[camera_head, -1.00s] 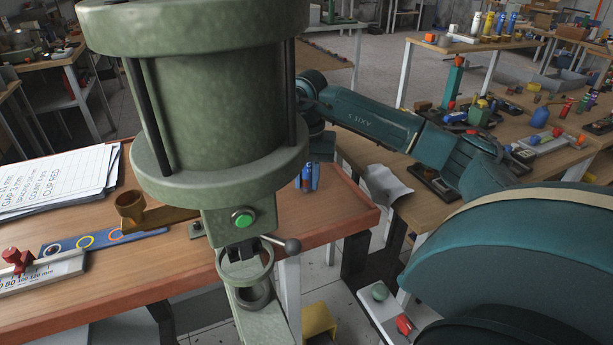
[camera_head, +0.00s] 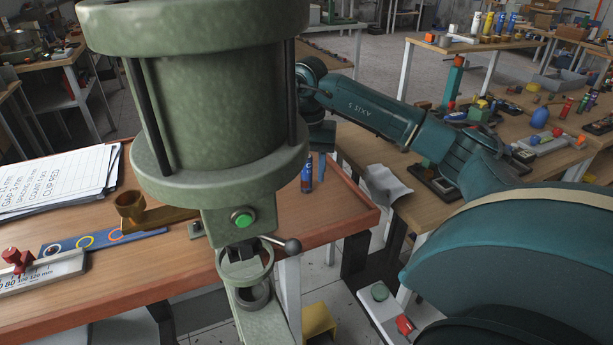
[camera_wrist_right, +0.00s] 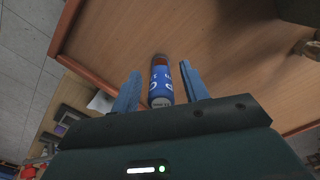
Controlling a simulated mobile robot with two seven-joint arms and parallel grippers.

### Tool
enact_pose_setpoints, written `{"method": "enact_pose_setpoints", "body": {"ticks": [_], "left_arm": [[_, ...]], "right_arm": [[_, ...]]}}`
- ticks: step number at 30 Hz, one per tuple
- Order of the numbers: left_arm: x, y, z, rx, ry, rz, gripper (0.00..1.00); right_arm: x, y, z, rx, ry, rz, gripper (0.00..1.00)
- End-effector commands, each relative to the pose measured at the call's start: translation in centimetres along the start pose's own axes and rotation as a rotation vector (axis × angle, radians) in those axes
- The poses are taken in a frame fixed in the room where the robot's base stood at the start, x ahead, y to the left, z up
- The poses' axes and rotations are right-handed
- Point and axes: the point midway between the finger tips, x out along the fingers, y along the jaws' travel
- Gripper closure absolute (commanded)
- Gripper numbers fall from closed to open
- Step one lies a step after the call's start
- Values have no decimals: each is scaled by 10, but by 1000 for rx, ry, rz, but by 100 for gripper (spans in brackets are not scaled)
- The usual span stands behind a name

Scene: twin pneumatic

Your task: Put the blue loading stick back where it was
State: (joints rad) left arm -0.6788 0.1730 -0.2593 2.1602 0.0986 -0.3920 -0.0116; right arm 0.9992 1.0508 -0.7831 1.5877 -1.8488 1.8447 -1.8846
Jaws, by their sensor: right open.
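The blue loading stick (camera_head: 307,178), a short blue cylinder with white lettering and a darker reddish end, stands upright on the wooden table near its right rim. It also shows in the right wrist view (camera_wrist_right: 161,86), between the two blue fingers with gaps on both sides. My right gripper (camera_wrist_right: 160,70) is open around or just above it and does not visibly touch it. In the head view, one blue finger of the right gripper (camera_head: 321,166) shows just right of the stick; the rest is partly hidden behind the press. My left gripper is out of view.
A large green press (camera_head: 215,110) with a green button stands in front, hiding part of the table. A brown cup on an arm (camera_head: 130,207), a blue strip with rings (camera_head: 85,241) and papers (camera_head: 58,180) lie left. The table's raised reddish rim (camera_head: 350,228) is close by.

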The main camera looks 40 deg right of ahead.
Motion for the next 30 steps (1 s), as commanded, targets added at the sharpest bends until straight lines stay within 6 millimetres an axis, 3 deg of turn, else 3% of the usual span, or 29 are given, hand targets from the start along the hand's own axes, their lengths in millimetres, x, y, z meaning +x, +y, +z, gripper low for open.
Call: {"method": "enact_pose_setpoints", "body": {"ticks": [6,12,18,30], "left_arm": [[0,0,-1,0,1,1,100],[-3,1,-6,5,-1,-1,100],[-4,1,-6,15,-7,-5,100],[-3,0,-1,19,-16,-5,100]], "right_arm": [[-51,-1,-1,1,3,-6,55],[-88,0,-1,0,3,-3,55],[-98,0,0,0,0,-1,55],[-98,0,0,0,0,-1,55]]}}
